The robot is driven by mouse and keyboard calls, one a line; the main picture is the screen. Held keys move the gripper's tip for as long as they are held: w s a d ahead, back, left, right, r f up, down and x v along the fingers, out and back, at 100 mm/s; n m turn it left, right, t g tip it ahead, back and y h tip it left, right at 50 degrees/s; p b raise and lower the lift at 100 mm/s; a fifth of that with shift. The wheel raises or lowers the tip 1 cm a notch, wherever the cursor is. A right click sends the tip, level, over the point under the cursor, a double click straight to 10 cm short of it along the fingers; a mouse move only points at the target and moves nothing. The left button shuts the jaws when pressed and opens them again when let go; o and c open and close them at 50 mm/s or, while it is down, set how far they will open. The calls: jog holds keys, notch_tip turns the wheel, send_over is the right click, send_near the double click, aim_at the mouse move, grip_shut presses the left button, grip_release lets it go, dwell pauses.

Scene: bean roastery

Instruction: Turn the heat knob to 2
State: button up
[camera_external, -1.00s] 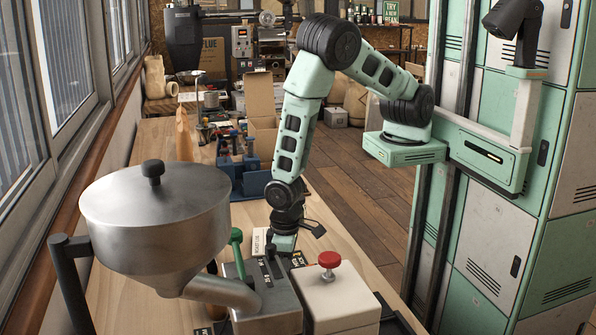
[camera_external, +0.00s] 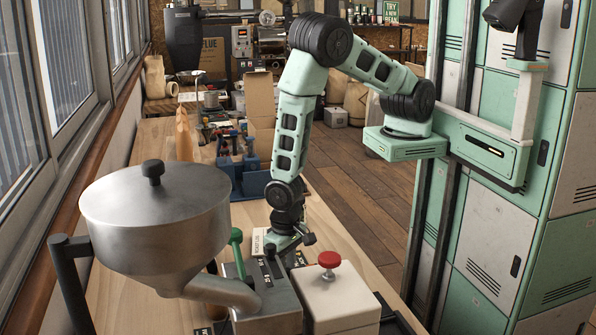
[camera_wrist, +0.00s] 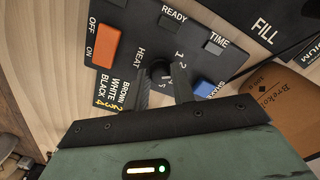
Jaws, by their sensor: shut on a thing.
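The heat knob (camera_wrist: 158,69) is a small dark knob on a dark control panel (camera_wrist: 142,36), beside the word HEAT in the wrist view. My gripper (camera_wrist: 161,84) is shut on the knob, with one finger on each side. The fingers and gripper body cover part of the dial. The numbers 1 and 2 show up and right of the knob, with others partly hidden. I cannot read where the knob points. In the external view my gripper (camera_external: 282,250) is low behind the steel machine, and its fingertips and the knob are hidden.
On the panel are an orange OFF/ON switch (camera_wrist: 103,46) and a blue button (camera_wrist: 205,87). A FILL panel (camera_wrist: 265,22) and a brown Brekot-labelled piece (camera_wrist: 300,90) lie to the right. A steel hopper (camera_external: 155,225) and a red knob (camera_external: 329,259) stand near the camera.

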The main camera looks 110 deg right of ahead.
dwell(0.4)
jog(key=o, duration=1)
jog(key=shift+r, duration=0.1)
notch_tip(320, 180, up, 17)
jog(key=shift+r, duration=0.1)
jog(key=s+a+r+n+b, duration=0.1)
jog(key=s+n+b, duration=0.2)
jog(key=s+n, duration=0.3)
jog(key=s+a+r+n+b, duration=0.1)
jog(key=s+a+n+b, duration=0.1)
jog(key=s+n, duration=0.4)
jog(key=s+a+r+n+b, duration=0.1)
jog(key=s+n+b, duration=0.4)
jog(key=s, duration=0.4)
jog(key=shift+s+a+r+n+y, duration=0.2)
jog(key=shift+a+n+y, duration=0.1)
jog(key=shift+n, duration=0.3)
